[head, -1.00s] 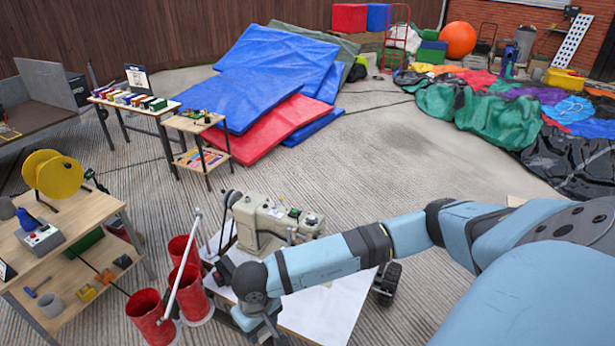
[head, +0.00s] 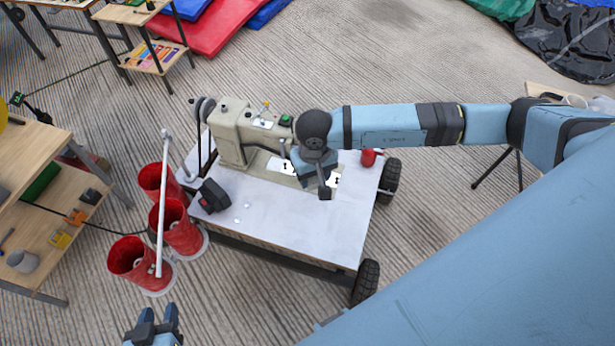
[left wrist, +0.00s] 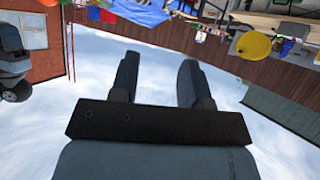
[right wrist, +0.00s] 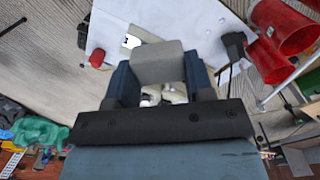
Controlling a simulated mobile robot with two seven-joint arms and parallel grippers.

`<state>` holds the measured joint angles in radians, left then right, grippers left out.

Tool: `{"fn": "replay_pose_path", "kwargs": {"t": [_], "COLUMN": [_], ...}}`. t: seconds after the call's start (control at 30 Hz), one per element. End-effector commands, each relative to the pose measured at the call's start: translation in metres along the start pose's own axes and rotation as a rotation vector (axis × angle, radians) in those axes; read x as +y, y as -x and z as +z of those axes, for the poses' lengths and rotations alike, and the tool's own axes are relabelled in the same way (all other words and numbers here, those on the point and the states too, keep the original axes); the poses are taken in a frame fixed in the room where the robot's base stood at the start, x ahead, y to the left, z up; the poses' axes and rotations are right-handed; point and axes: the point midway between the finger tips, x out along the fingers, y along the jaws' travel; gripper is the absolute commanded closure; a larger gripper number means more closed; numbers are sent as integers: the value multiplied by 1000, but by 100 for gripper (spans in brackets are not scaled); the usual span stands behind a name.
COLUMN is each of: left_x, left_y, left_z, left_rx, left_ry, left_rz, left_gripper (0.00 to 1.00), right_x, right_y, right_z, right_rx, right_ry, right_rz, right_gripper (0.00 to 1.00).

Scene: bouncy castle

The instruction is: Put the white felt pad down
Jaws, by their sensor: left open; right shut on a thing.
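My right gripper (head: 324,190) is over the white table top, just right of the sewing machine (head: 236,135). In the right wrist view, my right gripper (right wrist: 162,75) is shut on a pale grey block (right wrist: 158,60), which I take for the white felt pad. The head view does not show the pad clearly, nor whether it touches anything below. The wheeled table (head: 290,225) has a bare white top in front of the machine. My left gripper (head: 156,318) is open and empty at the bottom edge; it also shows in the left wrist view (left wrist: 158,75).
Small white bits lie on the table near a black box (head: 212,196). A red item (head: 369,157) stands at the table's right edge. Red buckets (head: 180,228) with a white pole across them stand left of the table. A wooden shelf (head: 45,220) is further left.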

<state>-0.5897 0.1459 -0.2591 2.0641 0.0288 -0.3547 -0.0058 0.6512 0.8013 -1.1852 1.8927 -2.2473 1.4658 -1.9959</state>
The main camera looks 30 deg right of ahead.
Motion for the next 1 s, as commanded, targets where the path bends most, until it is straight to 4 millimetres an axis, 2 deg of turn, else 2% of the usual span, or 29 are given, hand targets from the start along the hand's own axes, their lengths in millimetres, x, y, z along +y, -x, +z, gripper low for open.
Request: {"fn": "replay_pose_path", "kwargs": {"t": [0.03,0.1,0.53,0.8,1.0], "left_x": [2,5,25,38,46], "left_y": [-14,-22,-57,-68,-70], "left_z": [16,17,28,40,48], "left_rx": [27,62,274,403,484], "left_ry": [3,9,50,76,96], "left_rz": [10,23,111,174,219], "left_gripper": [57,57,57,57,57], "right_x": [0,1,8,11,14], "right_y": [-29,-44,-138,-196,-229], "right_z": [-5,-12,-49,-70,-84], "right_rx": [2,4,5,3,2], "right_ry": [-30,-74,-343,-510,-620], "right_rz": [0,1,4,0,-4], "right_gripper": [74,74,74,74,74]}}
